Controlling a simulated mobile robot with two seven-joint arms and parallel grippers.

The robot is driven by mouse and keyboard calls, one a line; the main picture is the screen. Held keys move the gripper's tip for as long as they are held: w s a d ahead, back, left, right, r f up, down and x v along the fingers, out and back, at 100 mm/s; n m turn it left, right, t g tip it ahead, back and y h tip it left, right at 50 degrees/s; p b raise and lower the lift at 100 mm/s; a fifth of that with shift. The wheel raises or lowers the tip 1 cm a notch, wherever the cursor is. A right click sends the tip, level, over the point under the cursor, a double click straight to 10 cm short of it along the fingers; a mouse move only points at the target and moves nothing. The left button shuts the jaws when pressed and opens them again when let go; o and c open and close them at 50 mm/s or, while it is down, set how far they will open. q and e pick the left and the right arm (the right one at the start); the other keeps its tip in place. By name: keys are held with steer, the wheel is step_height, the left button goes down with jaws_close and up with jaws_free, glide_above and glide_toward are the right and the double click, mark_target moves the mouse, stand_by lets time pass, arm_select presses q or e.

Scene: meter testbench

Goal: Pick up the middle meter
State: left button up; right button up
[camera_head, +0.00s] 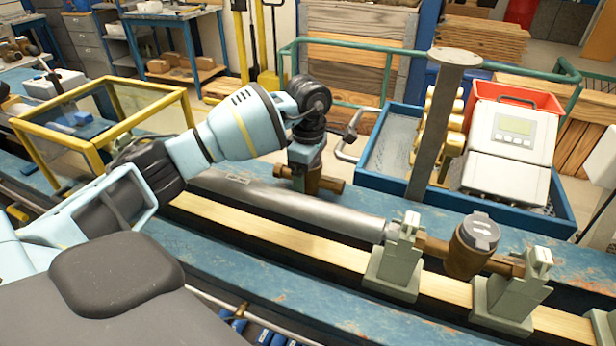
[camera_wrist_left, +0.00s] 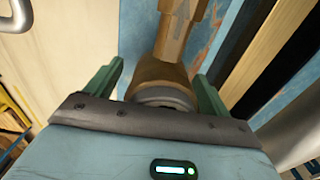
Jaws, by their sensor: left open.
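A brass meter (camera_head: 331,184) lies on the blue bench behind the long grey pipe, mostly hidden under my left gripper (camera_head: 304,163). The left gripper points down over it. In the left wrist view, the green fingers of the gripper (camera_wrist_left: 155,88) stand apart on both sides of the brass meter body (camera_wrist_left: 165,72), with gaps visible. A second brass meter (camera_head: 474,244) with a grey lid sits between two grey-green clamps at the right. Several brass meters (camera_head: 452,125) stand in the blue tray. I cannot tell which is the middle one. My right gripper is not in view.
A long grey pipe (camera_head: 290,208) runs along the bench to the left clamp (camera_head: 398,258). A grey post (camera_head: 438,130) stands before the blue tray (camera_head: 385,176), which also holds a white device (camera_head: 512,150). A yellow-framed glass box (camera_head: 105,120) stands at the left.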

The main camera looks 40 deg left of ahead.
arm_select(q)
steer(key=c, duration=1.7)
step_height(320, 180, up, 10)
steer(key=shift+r, duration=0.1)
steer(key=shift+c, duration=0.3)
steer(key=shift+d, duration=0.1)
